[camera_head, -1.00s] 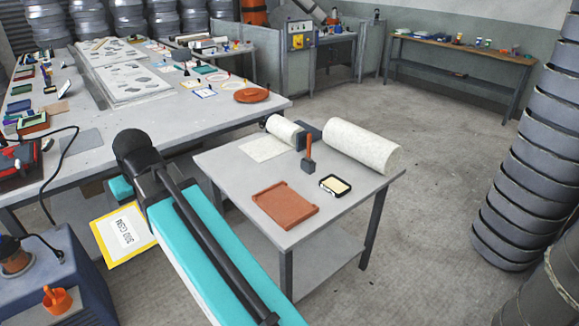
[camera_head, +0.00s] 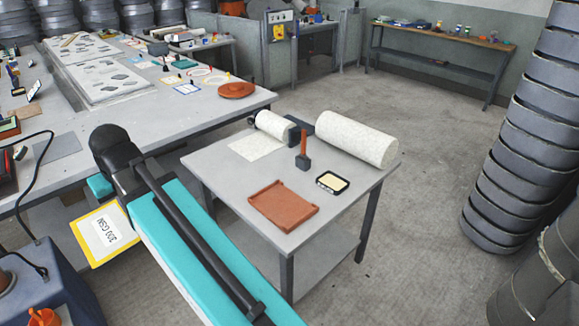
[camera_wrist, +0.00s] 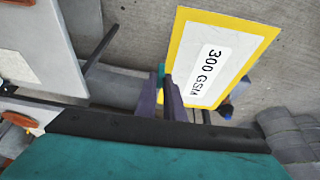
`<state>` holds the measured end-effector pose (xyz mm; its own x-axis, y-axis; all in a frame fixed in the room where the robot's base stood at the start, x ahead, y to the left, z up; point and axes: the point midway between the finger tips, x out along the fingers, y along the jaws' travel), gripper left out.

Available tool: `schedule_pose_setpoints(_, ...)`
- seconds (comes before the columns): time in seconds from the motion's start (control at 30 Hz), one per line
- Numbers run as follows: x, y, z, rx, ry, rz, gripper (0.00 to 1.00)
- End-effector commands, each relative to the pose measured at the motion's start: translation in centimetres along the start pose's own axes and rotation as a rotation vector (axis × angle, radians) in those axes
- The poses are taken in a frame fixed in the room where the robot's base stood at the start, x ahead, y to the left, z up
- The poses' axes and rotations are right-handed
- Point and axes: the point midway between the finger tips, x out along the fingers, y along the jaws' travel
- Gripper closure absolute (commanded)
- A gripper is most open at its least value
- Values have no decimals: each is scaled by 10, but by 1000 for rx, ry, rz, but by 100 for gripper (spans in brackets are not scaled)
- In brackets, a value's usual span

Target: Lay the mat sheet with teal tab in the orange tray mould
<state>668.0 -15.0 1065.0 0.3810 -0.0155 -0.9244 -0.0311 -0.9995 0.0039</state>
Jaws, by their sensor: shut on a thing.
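A mat sheet with a yellow border and a white "300 GSM" label (camera_wrist: 207,75) hangs from my gripper (camera_wrist: 163,82) in the wrist view. A bit of teal tab (camera_wrist: 162,74) shows at the fingertips, which are shut on it. In the head view the sheet (camera_head: 88,240) is at the left, below the arm's end; my fingers are hidden there. The orange tray mould (camera_head: 284,205) lies flat and empty on the small grey table. The sheet is well left of the tray, off the table.
The small table (camera_head: 235,182) also carries a white roll with a sheet pulled out (camera_head: 270,130), a larger white roll (camera_head: 358,138), an orange-handled tool (camera_head: 303,150) and a black-rimmed dish (camera_head: 333,182). A long workbench (camera_head: 200,120) stands behind left. Dark ring stacks stand right; floor between is clear.

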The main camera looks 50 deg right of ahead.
Motion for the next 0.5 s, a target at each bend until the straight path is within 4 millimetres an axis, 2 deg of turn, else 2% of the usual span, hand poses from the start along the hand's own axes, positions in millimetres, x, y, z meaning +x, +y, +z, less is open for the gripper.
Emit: schedule_pose_setpoints(0.5, 1, -13, 0, -20, -1, -8, 100)
